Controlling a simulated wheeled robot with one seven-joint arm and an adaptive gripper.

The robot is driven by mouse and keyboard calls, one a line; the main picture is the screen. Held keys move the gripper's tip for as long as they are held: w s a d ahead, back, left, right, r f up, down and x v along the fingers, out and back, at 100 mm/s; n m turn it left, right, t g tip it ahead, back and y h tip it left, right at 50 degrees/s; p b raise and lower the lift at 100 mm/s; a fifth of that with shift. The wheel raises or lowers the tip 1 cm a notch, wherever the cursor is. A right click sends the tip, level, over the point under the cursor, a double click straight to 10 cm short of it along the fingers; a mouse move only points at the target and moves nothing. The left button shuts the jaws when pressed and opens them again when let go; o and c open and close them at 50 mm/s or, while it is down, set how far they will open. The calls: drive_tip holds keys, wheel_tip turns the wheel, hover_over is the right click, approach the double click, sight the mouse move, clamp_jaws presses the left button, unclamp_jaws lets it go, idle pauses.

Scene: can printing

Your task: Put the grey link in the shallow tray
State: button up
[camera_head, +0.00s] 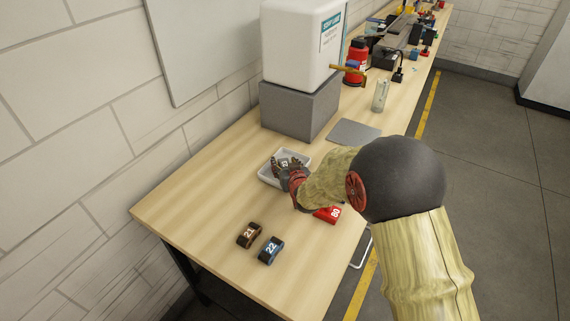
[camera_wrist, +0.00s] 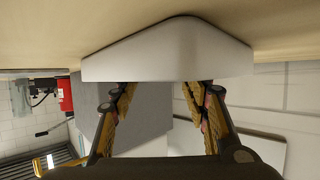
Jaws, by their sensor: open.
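The shallow tray (camera_head: 264,177) is white and sits on the wooden table beside the grey block; in the wrist view its pale outer wall (camera_wrist: 168,55) fills the upper middle. A grey link (camera_head: 285,163) with a white number, seemingly 27, shows within the tray's outline, between my fingers. My gripper (camera_head: 286,160) is over the tray with its fingers apart. In the wrist view the open fingertips (camera_wrist: 160,88) reach the tray wall's edge, and the link is not visible there. I cannot tell whether the link touches the tray floor or a finger.
A brown link (camera_head: 249,235) and a blue link (camera_head: 270,250) lie near the table's front. A red link (camera_head: 328,214) marked 80 is partly behind my arm. A grey block (camera_head: 300,108) bears a white container (camera_head: 295,45). A flat grey plate (camera_head: 354,134) and clear bottle (camera_head: 381,95) stand farther back.

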drive_tip(key=shift+r, duration=0.2)
drive_tip(key=p+v, duration=0.3)
drive_tip(key=v, duration=0.9)
drive_tip(key=s+d+r+m+g+h, duration=0.1)
drive_tip(key=s+d+r+g+h, duration=0.15)
drive_tip(key=s+d+r, duration=0.65)
drive_tip(key=s+d+r+g, duration=0.1)
drive_tip(key=s+r, duration=0.1)
drive_tip(key=s, duration=0.6)
drive_tip(key=s+d+r+g, duration=0.1)
drive_tip(key=s+r+g, duration=0.1)
drive_tip(key=s, duration=0.6)
drive_tip(key=s+d+r+m+g, duration=0.1)
drive_tip(key=s+d+r+g, duration=0.1)
drive_tip(key=s, duration=0.7)
drive_tip(key=shift+r, duration=0.55)
drive_tip(key=shift+c, duration=0.8)
